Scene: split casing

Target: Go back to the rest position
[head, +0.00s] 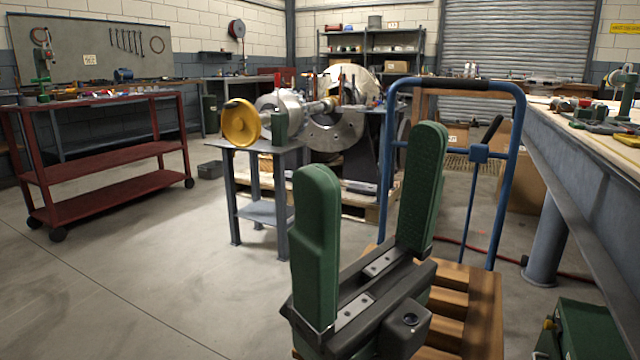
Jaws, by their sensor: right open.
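My right gripper (370,185) stands upright in the lower middle of the head view. Its two green padded fingers are wide apart with nothing between them. The fingers cover part of the blue trolley and the floor behind. My left gripper is not in the head view. The split casing (333,130), a grey metal housing with a shaft and a yellow wheel (240,122) at its left end, stands beyond the gripper. The gripper is apart from it.
A blue-handled trolley (518,150) with wooden slats (480,300) stands close behind my right gripper. A long grey workbench (575,155) runs along the right. A small grey table (262,212) stands mid-room, and a red cart (105,182) at left. The left floor is clear.

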